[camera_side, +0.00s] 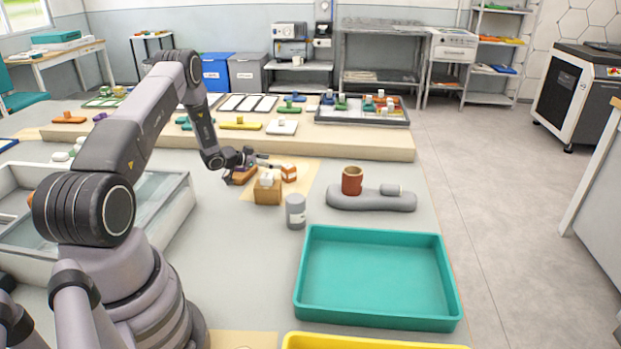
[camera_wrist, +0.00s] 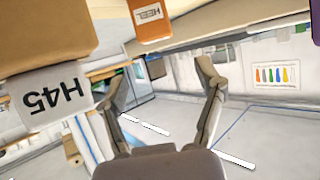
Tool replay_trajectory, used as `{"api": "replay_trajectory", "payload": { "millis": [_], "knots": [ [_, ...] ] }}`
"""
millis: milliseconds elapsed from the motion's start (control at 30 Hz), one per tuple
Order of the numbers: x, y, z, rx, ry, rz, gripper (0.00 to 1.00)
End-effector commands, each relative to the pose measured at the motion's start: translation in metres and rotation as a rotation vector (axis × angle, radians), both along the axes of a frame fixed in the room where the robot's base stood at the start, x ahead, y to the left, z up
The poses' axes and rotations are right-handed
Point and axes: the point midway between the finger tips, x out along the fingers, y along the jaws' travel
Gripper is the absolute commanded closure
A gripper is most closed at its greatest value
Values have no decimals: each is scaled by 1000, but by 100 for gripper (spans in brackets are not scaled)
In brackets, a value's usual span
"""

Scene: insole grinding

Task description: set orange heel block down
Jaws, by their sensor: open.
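The orange heel block (camera_side: 289,175) stands on a tan mat (camera_side: 308,172) in the side view, just right of my gripper (camera_side: 266,160). In the wrist view the orange block (camera_wrist: 147,27) shows at the top, with a pale printed label. My gripper (camera_wrist: 160,88) has its two fingers spread apart there, with nothing between them. The orange block is beyond the fingertips, and I see no finger touching it. Its underside contact is too small to make out.
A brown block (camera_side: 267,194) stands close in front; a tan block labelled H45 (camera_wrist: 45,40) fills the wrist view's upper left. A grey can (camera_side: 296,213), a grey holder (camera_side: 372,202) with a red-brown cup (camera_side: 352,181), and an empty teal tray (camera_side: 378,280) are nearby.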

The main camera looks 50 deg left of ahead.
Motion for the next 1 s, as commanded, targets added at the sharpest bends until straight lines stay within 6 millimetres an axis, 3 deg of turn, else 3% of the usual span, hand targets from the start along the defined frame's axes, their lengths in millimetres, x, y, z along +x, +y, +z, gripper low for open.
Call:
{"api": "replay_trajectory", "payload": {
  "millis": [133,267,367,467,600,700,833,1000],
  "knots": [
    [23,-8,59,81,52,26,31],
    [37,-35,144,172,141,86,31],
    [30,-67,205,214,203,134,31],
    [10,-105,260,231,260,174,31],
    [-41,-166,318,217,340,210,31],
    [-91,-210,346,185,399,213,31],
    [-166,-265,363,124,479,182,31],
    [-259,-317,357,43,584,95,31]
  ]
}}
